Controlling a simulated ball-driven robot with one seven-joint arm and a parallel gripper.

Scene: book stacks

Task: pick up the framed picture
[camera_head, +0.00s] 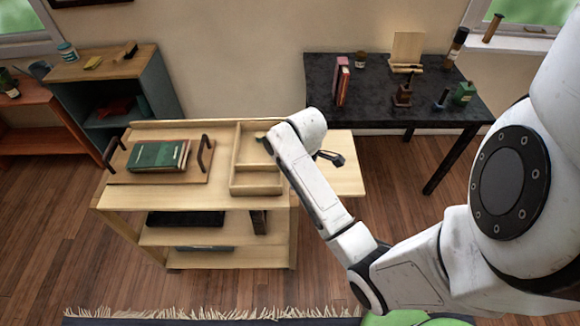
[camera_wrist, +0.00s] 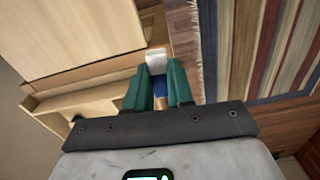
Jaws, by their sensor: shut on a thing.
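In the wrist view my gripper (camera_wrist: 164,82) has its two teal fingers shut on a narrow thing with a white end (camera_wrist: 156,61) and blue and tan parts between the fingers. I take it for the framed picture, but most of its face is hidden by the fingers. In the head view my gripper (camera_head: 331,158) is a small dark shape beyond the white wrist, over the right leaf of the wooden cart (camera_head: 345,178). The picture cannot be made out there.
The cart carries a tray with a green book (camera_head: 157,155) and a divided wooden box (camera_head: 256,180). A black table (camera_head: 385,105) with books and bottles stands at the back right. A blue-grey shelf (camera_head: 155,85) stands at the back left. A striped rug (camera_wrist: 250,50) lies on the floor.

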